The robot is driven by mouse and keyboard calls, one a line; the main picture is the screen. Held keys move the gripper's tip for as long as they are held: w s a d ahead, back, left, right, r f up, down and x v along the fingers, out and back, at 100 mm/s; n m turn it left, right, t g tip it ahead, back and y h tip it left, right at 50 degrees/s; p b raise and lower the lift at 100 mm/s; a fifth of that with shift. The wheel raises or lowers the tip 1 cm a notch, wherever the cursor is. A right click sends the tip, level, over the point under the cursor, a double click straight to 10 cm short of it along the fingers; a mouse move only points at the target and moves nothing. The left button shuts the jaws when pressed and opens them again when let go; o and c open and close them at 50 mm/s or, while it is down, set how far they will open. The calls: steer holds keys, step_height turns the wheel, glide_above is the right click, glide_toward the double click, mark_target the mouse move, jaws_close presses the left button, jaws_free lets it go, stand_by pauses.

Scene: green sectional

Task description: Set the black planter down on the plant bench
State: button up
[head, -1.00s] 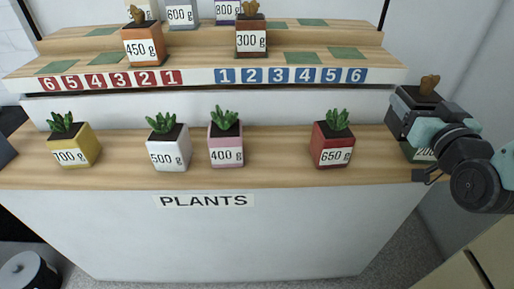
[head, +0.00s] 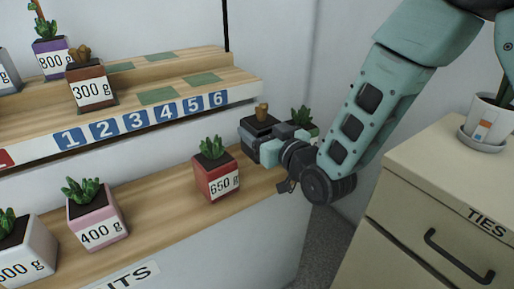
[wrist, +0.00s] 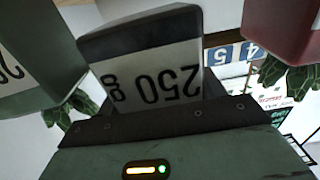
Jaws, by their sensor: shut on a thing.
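The black planter (head: 253,140) with a brown cactus is at the right end of the wooden plant bench (head: 165,205). My gripper (head: 270,141) is shut on it from the right. In the wrist view the black planter (wrist: 140,37) shows a 250 g label, upside down in the picture. It stands between the red 650 g planter (head: 213,180) and a green planter, whose plant (head: 302,117) shows behind my gripper. The green planter (wrist: 40,50) is at left in the wrist view. Whether the black planter's base touches the bench is hidden.
The pink 400 g planter (head: 97,222) and a white planter (head: 25,258) stand further left on the bench. A tiered shelf (head: 150,120) with numbered tiles rises behind. A beige cabinet (head: 430,215) with a potted plant (head: 487,120) is at right.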

steer(key=shift+f+b, duration=0.3)
steer(key=shift+f, duration=1.8)
steer(key=shift+f, duration=0.2)
steer(key=o, duration=1.1)
steer(key=shift+o, duration=0.2)
